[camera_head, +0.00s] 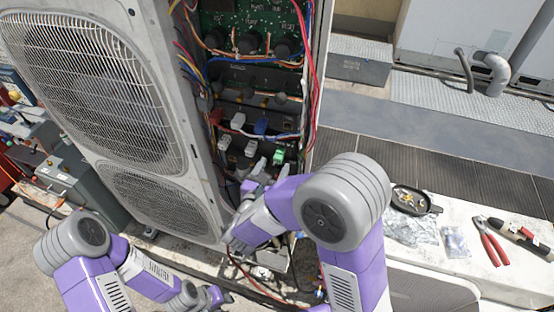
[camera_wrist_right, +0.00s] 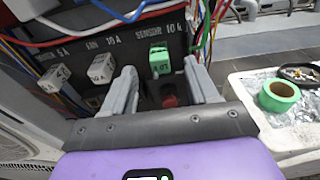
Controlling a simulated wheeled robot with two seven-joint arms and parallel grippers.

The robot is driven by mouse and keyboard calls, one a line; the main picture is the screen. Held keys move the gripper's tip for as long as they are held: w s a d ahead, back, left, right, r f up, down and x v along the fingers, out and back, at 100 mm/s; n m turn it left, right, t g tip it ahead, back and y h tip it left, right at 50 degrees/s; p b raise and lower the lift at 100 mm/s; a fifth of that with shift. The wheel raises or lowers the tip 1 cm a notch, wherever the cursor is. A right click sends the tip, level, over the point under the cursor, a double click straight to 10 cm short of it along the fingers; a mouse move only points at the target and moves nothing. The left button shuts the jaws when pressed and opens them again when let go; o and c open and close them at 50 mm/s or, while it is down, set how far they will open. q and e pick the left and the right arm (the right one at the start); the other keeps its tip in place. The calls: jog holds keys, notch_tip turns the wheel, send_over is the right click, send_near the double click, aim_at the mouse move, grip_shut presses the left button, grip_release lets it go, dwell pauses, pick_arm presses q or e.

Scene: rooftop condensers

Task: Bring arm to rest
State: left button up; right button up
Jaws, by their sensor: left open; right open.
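My right arm (camera_head: 343,205) reaches to the open electrical bay of the condenser unit (camera_head: 258,100). In the wrist view my right gripper (camera_wrist_right: 162,88) is open, with its two grey fingers on either side of a green plug (camera_wrist_right: 160,62) under the label "SENSOR 10k". The green plug also shows in the head view (camera_head: 278,157). My left gripper (camera_head: 218,297) is low at the bottom of the head view, open and apart from the unit; its fingertips are small there.
Two white plugs (camera_wrist_right: 101,68) (camera_wrist_right: 54,78) sit left of the green one, and loose coloured wires cross above. At right, a white ledge (camera_head: 470,275) holds red pliers (camera_head: 491,240), small bags, a dark dish (camera_head: 414,200) and a roll of green tape (camera_wrist_right: 278,95).

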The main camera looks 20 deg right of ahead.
jog(key=s+d+f+m+g+y, duration=0.2)
jog(key=s+f+m+g, duration=0.3)
jog(key=s+f+g, duration=0.6)
jog(key=s+d+f+m+g+y, duration=0.15)
jog(key=s+f+m+g, duration=0.3)
jog(key=s+f, duration=0.7)
jog(key=s+a+f+m+g+y, duration=0.2)
jog(key=a+f+m+y, duration=0.6)
jog(key=m, duration=0.3)
jog(key=w+d+f+m+t+y, duration=0.1)
jog(key=w+f+m+t, duration=0.3)
jog(key=m, duration=0.7)
jog(key=shift+f+y, duration=0.15)
jog(key=shift+y, duration=0.3)
